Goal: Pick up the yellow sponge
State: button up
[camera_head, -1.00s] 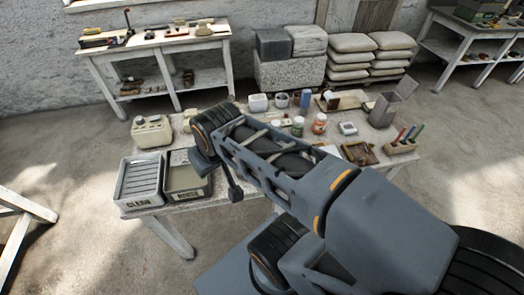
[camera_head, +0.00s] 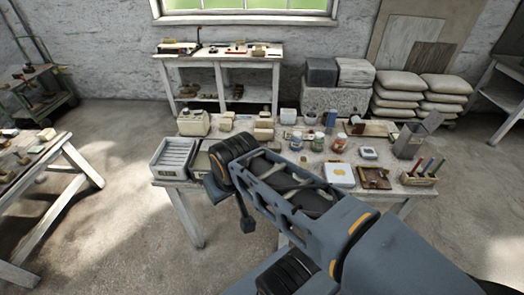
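I cannot pick out the yellow sponge for certain. Small pale yellow blocks (camera_head: 264,130) lie on the back part of the worktable (camera_head: 315,207), and a white square item with a yellow patch (camera_head: 340,174) lies nearer the front; all are too small to identify. My arm reaches across the table's front from the lower right and hides part of its top. No gripper fingers can be made out.
A ribbed light tray (camera_head: 173,158) and a second bin stand at the table's left end, beside a beige box (camera_head: 194,123). Jars, a grey open container (camera_head: 410,140) and a tool rack (camera_head: 422,173) crowd the right. Another table (camera_head: 50,170) stands left, with open floor between.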

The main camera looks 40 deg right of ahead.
aim_at(274, 146)
jog(key=u, duration=0.45)
jog(key=i, duration=0.65)
jog(key=z, duration=1.95)
jog(key=i, duration=0.5)
jog(key=z, duration=0.65)
jog(key=k, duration=0.65)
jog(key=u, duration=1.05)
jog(key=i, duration=0.5)
